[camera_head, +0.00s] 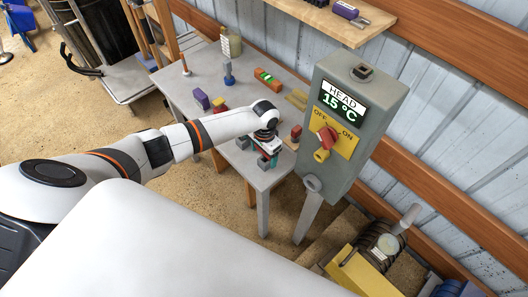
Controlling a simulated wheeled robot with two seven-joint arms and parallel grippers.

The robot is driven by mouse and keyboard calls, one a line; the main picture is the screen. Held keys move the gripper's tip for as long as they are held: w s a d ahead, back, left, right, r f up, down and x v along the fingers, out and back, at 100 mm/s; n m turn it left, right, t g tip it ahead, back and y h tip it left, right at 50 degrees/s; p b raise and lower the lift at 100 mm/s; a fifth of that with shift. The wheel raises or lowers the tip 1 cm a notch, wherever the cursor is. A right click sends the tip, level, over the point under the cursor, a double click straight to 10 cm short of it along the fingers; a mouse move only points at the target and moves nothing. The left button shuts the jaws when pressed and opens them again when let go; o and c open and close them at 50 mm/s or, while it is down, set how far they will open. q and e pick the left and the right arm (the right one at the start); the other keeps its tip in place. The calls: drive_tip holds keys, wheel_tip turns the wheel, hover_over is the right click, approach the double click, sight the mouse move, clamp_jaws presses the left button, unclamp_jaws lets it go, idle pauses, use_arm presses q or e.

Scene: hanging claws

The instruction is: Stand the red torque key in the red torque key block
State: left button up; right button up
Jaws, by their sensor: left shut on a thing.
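My left gripper (267,157) is low over the front right part of the grey table (190,92). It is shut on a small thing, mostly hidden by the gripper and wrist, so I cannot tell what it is. Some teal-green shows at the jaws. A dark red upright piece (296,131) stands just right of the gripper, near the control box. My right gripper is out of view.
A grey control box (350,90) with a red switch stands close on the right. A blue upright piece (229,72), a purple block (201,98), an orange-green level (267,79) and a bottle (231,42) are on the table. A wooden shelf (325,18) overhangs behind.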

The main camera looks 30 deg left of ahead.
use_arm(q)
drive_tip(key=o, duration=1.7)
drive_tip(key=shift+o, duration=0.2)
wheel_tip(320, 180, up, 12)
drive_tip(key=shift+f+b, duration=0.1)
drive_tip(key=shift+b, duration=0.3)
drive_tip(key=s+d+f+m+t+h, duration=0.15)
drive_tip(key=s+d+f, duration=0.25)
drive_tip(key=s+d, duration=0.8)
drive_tip(key=s+a+r+n+t+y, duration=0.1)
drive_tip(key=s+a+r+n, duration=0.1)
drive_tip(key=s+a, duration=0.35)
drive_tip(key=s+a+r+n+t, duration=0.1)
drive_tip(key=s+a+r+n, duration=0.1)
drive_tip(key=s, duration=0.7)
wheel_tip(320, 180, down, 26)
drive_tip(key=g+b, duration=0.1)
drive_tip(key=b, duration=0.1)
drive_tip(key=s+a+f+m+g+b, duration=0.1)
drive_tip(key=s+a+f, duration=0.1)
drive_tip(key=s+f, duration=1.4)
wheel_tip(320, 180, down, 4)
drive_tip(key=shift+s+a+f, duration=0.1)
drive_tip(key=shift+s+a, duration=0.2)
drive_tip(key=shift+s, duration=0.1)
